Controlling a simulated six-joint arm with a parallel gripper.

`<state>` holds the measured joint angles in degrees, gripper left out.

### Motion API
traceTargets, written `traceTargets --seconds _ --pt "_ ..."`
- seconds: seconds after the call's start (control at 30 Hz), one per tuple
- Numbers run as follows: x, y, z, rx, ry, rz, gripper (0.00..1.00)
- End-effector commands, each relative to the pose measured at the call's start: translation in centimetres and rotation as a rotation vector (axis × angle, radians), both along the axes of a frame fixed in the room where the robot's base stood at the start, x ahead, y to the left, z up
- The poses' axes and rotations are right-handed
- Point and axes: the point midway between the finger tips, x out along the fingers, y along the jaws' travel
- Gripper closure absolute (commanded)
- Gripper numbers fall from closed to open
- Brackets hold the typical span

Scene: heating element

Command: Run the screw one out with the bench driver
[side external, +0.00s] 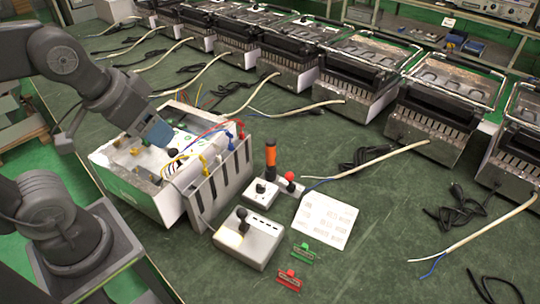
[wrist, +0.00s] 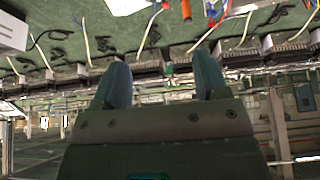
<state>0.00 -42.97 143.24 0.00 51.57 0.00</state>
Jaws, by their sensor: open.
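My gripper (side external: 158,134) is over the open white heating-element unit (side external: 132,183) at the left of the bench. Its two blue-grey fingers stand apart with nothing between them in the wrist view (wrist: 163,78). The bench driver appears to be the upright tool with an orange and black handle (side external: 270,157), in a small holder right of the unit. Its orange handle also shows at the top of the wrist view (wrist: 186,9). The gripper is well to the left of it. Screw one cannot be told apart on the unit's top.
A grey control box (side external: 250,240) with a black knob stands in front of the holder. A paper sheet (side external: 325,219), a green clip (side external: 303,253) and a red clip (side external: 289,280) lie nearby. Several similar units (side external: 435,119) and loose cables line the back.

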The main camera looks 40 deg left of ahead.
Motion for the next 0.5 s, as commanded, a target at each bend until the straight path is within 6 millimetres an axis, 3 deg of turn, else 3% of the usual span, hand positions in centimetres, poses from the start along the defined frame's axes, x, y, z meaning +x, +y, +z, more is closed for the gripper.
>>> traceTargets --seconds 0.13,0.23,0.37,0.5 --pt "0.7 -0.1 0.1 -0.008 -0.010 -0.001 0.33" --pt "3.1 -0.7 0.4 -0.034 -0.044 -0.002 0.33" --pt "8.7 -1.6 0.6 -0.090 -0.130 0.012 0.33" --pt "15.5 -2.4 0.0 -0.147 -0.242 0.053 0.33"
